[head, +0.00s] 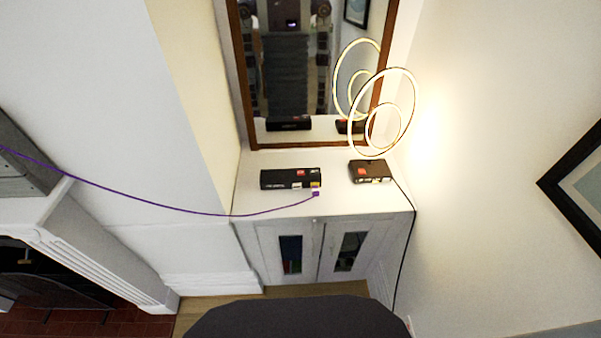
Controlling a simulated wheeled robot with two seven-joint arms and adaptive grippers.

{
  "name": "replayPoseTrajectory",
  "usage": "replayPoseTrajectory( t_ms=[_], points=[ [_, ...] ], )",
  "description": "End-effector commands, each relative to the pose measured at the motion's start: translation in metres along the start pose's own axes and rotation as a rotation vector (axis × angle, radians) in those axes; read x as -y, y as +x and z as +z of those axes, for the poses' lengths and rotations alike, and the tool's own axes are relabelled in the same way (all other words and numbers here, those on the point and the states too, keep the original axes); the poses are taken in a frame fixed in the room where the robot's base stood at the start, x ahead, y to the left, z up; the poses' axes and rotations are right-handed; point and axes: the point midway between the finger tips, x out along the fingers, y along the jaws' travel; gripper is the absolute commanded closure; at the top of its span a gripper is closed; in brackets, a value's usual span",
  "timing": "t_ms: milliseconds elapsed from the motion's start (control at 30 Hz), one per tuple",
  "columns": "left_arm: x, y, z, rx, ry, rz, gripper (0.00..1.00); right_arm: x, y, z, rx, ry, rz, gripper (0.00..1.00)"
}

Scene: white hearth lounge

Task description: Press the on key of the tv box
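Two small black boxes lie on the white cabinet top (335,203). The longer left box (274,179) has a red patch on top, and light and yellow spots along its front edge. A purple plug (316,193) is at its front right corner. The shorter right box (369,172) also has a red patch on top and small light spots on its front; a black cord runs from its right side. I cannot tell which one is the tv box, and key labels are too small to read. Neither of my grippers is in view.
A purple cable (150,206) hangs across the view from the left to the left box. A brown-framed mirror (242,75) stands behind the boxes, reflecting them. The cabinet top's front strip is mostly clear.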

Motion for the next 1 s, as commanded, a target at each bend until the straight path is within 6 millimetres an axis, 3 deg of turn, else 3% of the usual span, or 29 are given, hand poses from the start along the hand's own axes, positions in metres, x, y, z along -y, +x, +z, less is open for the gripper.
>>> replayPoseTrajectory(
  t_ms=[200, 567, 1000],
  points=[
    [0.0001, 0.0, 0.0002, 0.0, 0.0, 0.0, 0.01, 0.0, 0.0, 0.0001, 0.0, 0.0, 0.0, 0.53],
    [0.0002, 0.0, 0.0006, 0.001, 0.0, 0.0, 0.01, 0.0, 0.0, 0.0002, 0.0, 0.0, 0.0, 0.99],
    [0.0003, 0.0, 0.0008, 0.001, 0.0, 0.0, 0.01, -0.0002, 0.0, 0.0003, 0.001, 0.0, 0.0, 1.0]
  ],
)
